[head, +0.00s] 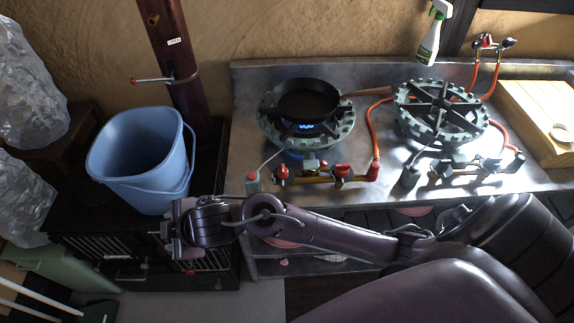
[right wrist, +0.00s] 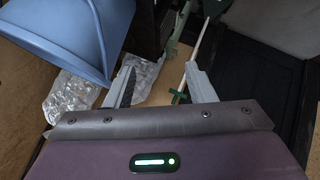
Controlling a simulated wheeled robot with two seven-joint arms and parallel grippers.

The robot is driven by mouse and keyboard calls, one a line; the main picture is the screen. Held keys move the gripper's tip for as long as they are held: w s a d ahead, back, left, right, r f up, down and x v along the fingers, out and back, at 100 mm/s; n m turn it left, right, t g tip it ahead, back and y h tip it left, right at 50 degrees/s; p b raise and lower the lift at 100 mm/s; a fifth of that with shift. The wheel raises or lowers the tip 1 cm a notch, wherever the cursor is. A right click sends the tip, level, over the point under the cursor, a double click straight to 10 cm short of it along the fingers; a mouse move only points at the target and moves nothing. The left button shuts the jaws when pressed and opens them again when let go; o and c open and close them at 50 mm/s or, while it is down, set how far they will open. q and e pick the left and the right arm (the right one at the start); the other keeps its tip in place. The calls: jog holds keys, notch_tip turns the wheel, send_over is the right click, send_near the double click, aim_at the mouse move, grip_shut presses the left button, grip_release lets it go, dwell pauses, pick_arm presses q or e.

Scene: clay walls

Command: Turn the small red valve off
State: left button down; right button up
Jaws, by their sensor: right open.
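The left gas burner (head: 345,137) has a blue flame (head: 310,127) under a black frying pan (head: 308,99). Along its front pipe are a red valve knob (head: 281,174), a middle red knob (head: 343,171) and a red fitting (head: 373,171) at the hose end. I cannot tell which is the small red valve. My right arm crosses in front of the counter. Its gripper (head: 166,229) is left of and below the knobs, beside the blue bucket. In the right wrist view the gripper (right wrist: 160,78) is open, with nothing between its fingers. My left gripper is not in view.
A blue bucket (head: 140,165) stands on the dark cabinet, and also shows in the right wrist view (right wrist: 75,30). A second burner (head: 440,112) and orange hoses (head: 374,118) are to the right. A spray bottle (head: 432,38) is behind.

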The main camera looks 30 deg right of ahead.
notch_tip(320, 180, down, 2)
jog(key=w+n+g, duration=0.1)
jog(key=w+n, duration=0.1)
jog(key=n, duration=0.2)
jog(key=r+g+h, duration=0.2)
jog(key=g+h, duration=0.3)
jog(key=g, duration=0.1)
send_over(284, 167)
jog(key=shift+s+f, duration=0.25)
jog(key=shift+s, duration=0.05)
jog(key=f+b, duration=0.1)
jog(key=f, duration=0.2)
jog(key=f+b, duration=0.1)
jog(key=f, duration=0.2)
jog(key=shift+w+f+b, duration=0.2)
jog(key=shift+f+b, duration=0.2)
jog(key=shift+f, duration=0.4)
jog(key=shift+c, duration=0.3)
